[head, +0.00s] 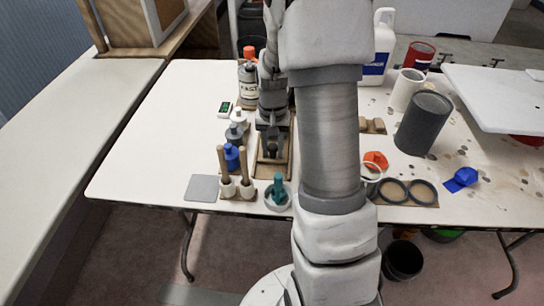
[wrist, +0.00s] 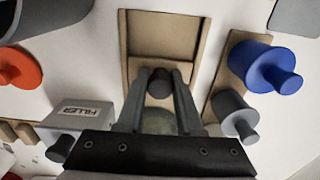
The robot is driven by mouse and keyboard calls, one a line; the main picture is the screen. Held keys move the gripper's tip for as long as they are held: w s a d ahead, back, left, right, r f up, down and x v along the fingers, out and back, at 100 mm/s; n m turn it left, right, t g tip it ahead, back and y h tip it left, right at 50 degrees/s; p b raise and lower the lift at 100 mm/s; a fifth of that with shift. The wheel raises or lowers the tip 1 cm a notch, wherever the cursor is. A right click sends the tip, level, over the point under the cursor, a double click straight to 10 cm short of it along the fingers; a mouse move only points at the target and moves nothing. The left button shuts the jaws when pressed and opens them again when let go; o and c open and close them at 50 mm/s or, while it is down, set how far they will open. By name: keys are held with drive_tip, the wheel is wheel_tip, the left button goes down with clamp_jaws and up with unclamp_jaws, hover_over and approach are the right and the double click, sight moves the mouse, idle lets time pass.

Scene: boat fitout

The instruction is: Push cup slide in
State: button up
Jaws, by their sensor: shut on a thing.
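The cup slide is a wooden tray-like piece (wrist: 165,35) in the wrist view, with raised edges and a recessed panel. In the head view its wooden front (head: 273,172) shows below my gripper (head: 272,148). In the wrist view my gripper (wrist: 160,75) has its two fingers closed around a small dark round knob (wrist: 159,86) at the slide. A pale round shape (wrist: 160,122) lies between the fingers, partly hidden by the gripper body. I cannot tell how far the slide is in.
Left of the slide stand a blue knobbed piece (head: 232,155), a grey one (head: 234,135) and two wooden-handled tools (head: 247,170). To the right are dark rings (head: 392,190) and a grey cylinder (head: 422,122). The left bench (head: 70,140) is clear.

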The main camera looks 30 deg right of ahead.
sight(274, 141)
drive_tip(key=shift+w+d+p, duration=0.2)
drive_tip(key=shift+w+d, duration=0.4)
drive_tip(key=shift+w, duration=0.25)
drive_tip(key=shift+w+d+p, duration=0.25)
drive_tip(key=shift+w+d, duration=0.3)
drive_tip(key=shift+w, duration=0.35)
drive_tip(key=shift+w+d+p, duration=0.2)
drive_tip(key=shift+w+d, duration=0.4)
drive_tip(key=shift+w, duration=0.25)
drive_tip(key=o, duration=1.5)
drive_tip(key=shift+o, duration=0.2)
drive_tip(key=shift+r+p, duration=2.65)
drive_tip(key=shift+r, duration=0.95)
